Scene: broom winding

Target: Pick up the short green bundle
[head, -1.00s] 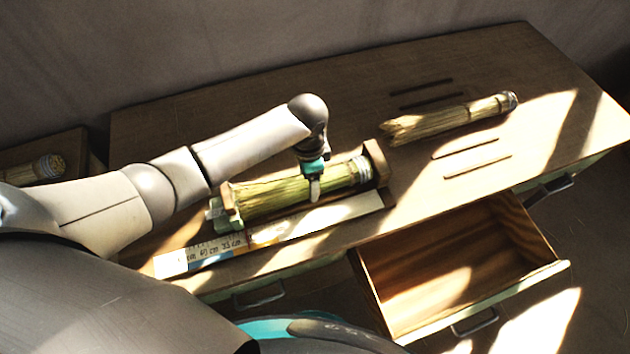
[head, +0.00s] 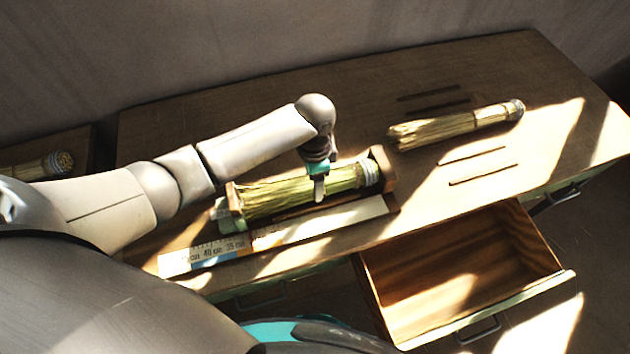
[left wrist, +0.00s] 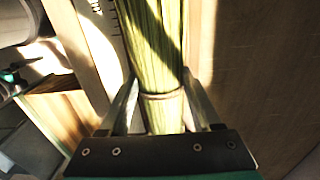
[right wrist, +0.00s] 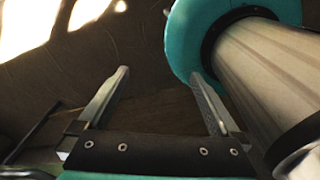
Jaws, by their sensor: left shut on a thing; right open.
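The short green bundle (head: 275,198) lies in a wooden cradle with end blocks (head: 385,168) on the workbench, its pale bound end to the right. My left gripper (head: 319,190) points down over its middle and is shut on it. The left wrist view shows the green stalks (left wrist: 155,45) between the two fingers (left wrist: 160,105), with a tie band across them. In the head view the bundle still appears to sit between the end blocks. My right gripper (right wrist: 155,105) shows only in the right wrist view, open and empty, away from the bench.
A ruler strip (head: 215,252) runs in front of the cradle. An open, empty drawer (head: 450,275) juts from the bench front. Another bundle (head: 45,165) lies at far left.

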